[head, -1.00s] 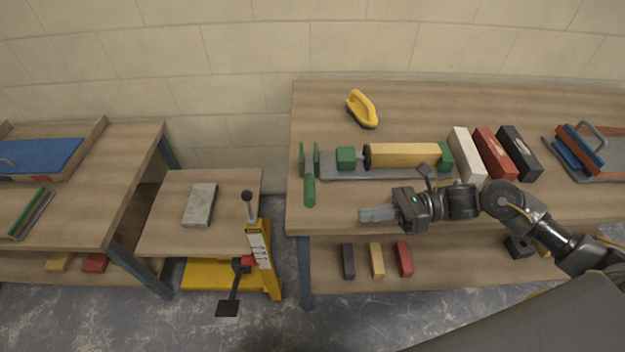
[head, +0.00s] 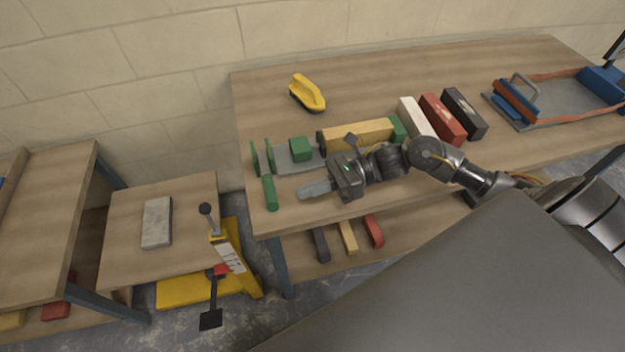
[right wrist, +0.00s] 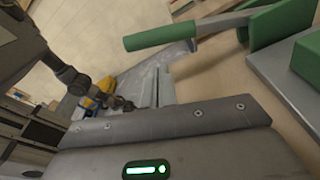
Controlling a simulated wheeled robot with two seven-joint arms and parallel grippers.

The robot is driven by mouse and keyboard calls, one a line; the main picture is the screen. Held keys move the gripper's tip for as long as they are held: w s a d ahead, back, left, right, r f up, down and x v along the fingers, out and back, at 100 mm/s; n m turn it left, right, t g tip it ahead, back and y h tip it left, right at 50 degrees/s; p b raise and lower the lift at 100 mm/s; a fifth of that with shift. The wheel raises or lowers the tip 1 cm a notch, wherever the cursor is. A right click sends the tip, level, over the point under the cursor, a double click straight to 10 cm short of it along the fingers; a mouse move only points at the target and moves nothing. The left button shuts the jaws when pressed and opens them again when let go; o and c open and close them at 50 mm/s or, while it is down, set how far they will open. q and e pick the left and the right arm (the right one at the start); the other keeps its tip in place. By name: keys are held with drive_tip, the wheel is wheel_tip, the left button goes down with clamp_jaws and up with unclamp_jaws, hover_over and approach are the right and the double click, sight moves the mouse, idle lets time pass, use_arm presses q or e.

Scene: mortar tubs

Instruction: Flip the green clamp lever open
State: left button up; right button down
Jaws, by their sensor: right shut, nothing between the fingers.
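The green clamp lever (head: 270,192) lies at the left end of a grey and green clamp (head: 297,160) on the workbench, its handle pointing to the front edge. A tan block (head: 358,135) sits in the clamp. My right gripper (head: 303,191) is shut and empty, just above the bench, to the right of the lever and apart from it. In the right wrist view the lever (right wrist: 160,37) shows beyond the gripper's fingers (right wrist: 165,88). My left gripper is not in view.
White (head: 417,117), red (head: 443,118) and black (head: 464,112) boxes stand to the right. A lift table (head: 120,220) with a grey slab (head: 157,222) stands left of the bench.

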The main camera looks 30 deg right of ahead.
sight(267, 177)
drive_tip(key=p+x, duration=0.1)
drive_tip(key=x, duration=0.4)
drive_tip(key=shift+w+a+r+p, duration=0.1)
drive_tip(key=shift+a+p, duration=0.2)
drive_tip(key=shift+p, duration=0.05)
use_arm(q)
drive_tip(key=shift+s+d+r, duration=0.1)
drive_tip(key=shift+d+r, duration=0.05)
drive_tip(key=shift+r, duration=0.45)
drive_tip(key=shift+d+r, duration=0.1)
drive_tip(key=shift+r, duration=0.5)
use_arm(e)
drive_tip(key=shift+a, duration=0.55)
drive_tip(key=shift+w, duration=0.1)
